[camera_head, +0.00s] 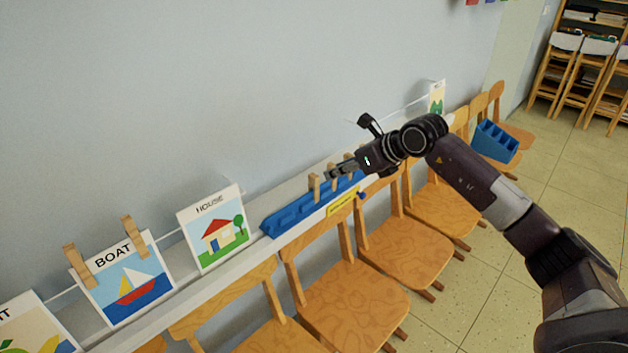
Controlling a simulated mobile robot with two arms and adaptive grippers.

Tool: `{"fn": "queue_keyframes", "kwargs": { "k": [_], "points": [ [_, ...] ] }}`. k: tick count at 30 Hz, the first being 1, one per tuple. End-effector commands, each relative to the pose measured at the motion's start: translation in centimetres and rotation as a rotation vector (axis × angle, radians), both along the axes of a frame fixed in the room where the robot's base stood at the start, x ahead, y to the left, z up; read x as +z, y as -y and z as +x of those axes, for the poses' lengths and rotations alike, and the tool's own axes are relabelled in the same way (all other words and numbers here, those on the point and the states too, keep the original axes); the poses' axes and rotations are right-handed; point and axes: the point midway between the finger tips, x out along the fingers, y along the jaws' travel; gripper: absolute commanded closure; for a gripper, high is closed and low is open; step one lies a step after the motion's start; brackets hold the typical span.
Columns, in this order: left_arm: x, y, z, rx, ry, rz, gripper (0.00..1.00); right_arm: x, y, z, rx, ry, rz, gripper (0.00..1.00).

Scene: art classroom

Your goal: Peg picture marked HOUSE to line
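The picture marked HOUSE (212,230), a red-roofed house with a green tree, stands upright on the pale ledge against the wall. I see no peg on it. The thin line (172,236) runs along the wall; the part behind the picture is hidden. A blue holder (285,218) on the ledge to the right of HOUSE carries a few upright wooden pegs (314,187). My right gripper (331,174) is at these pegs, fingers pointing left. Its fingertips are small and overlap the pegs, so I cannot tell whether it grips one. My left gripper is out of view.
The BOAT picture (125,285) hangs left of HOUSE under two wooden pegs. Another picture (30,325) is cut off at lower left. Wooden chairs (345,292) line the front of the ledge (243,266). A blue compartment box (494,142) sits on a chair at right.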

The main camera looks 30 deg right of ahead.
Motion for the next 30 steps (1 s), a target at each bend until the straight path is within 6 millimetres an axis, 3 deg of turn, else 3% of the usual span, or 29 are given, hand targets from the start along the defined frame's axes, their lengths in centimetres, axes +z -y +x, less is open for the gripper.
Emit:
{"fn": "queue_keyframes", "kwargs": {
  "k": [5,16,21,30],
  "points": [
    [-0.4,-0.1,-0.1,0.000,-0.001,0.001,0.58,-1.8,-0.7,1.7,0.001,-0.004,0.001,0.72],
    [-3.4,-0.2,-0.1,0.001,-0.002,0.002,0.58,-6.9,-2.5,7.0,0.001,-0.002,-0.001,0.72],
    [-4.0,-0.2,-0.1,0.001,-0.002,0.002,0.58,-7.7,-2.9,8.1,0.000,-0.001,0.000,0.72],
    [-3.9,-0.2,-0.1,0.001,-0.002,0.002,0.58,-7.8,-2.9,8.3,0.001,-0.002,-0.001,0.72]
  ]
}}
